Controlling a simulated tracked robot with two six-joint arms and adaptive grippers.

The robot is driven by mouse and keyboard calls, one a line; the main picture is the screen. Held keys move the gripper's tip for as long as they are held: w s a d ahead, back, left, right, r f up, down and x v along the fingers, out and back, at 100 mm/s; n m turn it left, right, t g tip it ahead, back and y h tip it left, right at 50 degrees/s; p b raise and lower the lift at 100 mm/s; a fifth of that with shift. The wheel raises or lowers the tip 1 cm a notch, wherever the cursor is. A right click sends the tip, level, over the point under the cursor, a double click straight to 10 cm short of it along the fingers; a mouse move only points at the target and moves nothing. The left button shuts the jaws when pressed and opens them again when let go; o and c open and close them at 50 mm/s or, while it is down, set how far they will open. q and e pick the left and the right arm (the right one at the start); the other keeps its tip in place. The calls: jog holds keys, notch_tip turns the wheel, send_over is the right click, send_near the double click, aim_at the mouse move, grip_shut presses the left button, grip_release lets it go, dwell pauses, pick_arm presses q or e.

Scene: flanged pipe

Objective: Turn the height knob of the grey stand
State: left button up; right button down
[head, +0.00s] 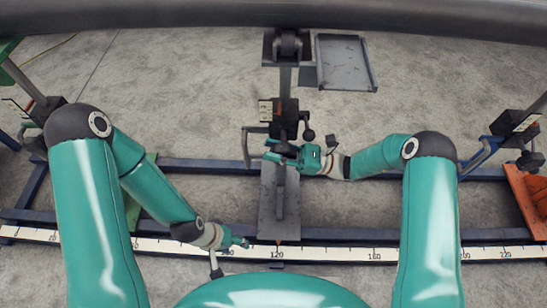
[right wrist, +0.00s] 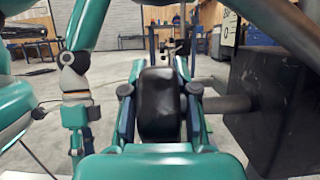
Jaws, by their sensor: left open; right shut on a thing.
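The grey stand (head: 285,85) rises in the middle of the head view from a flat grey base plate (head: 264,215). Its dark body has a crank-like handle (head: 246,150) on the left and a small dark ball-ended lever (head: 308,134) on the right. My right gripper (head: 283,152) is at the stand's body, reaching in from the right. In the right wrist view its fingers are shut on a black knob (right wrist: 160,103), beside a shaft from a dark block (right wrist: 270,115). The head view mostly hides this knob. My left gripper (head: 238,243) is open and empty, low and left of the base plate.
A grey pipe (head: 400,14) spans the top above the stand. A grey tray (head: 345,62) is attached at the stand's upper right. Blue rails and a white measuring scale (head: 340,252) run across the floor. Other stands are at far left and right (head: 515,122).

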jog(key=shift+d+r+y, duration=0.1)
jog(key=shift+y, duration=0.2)
jog(key=c, duration=0.9)
grip_release()
pick_arm(q)
jog(key=shift+f, duration=0.35)
pick_arm(e)
jog(key=shift+d, duration=0.1)
jog(key=v, duration=1.2)
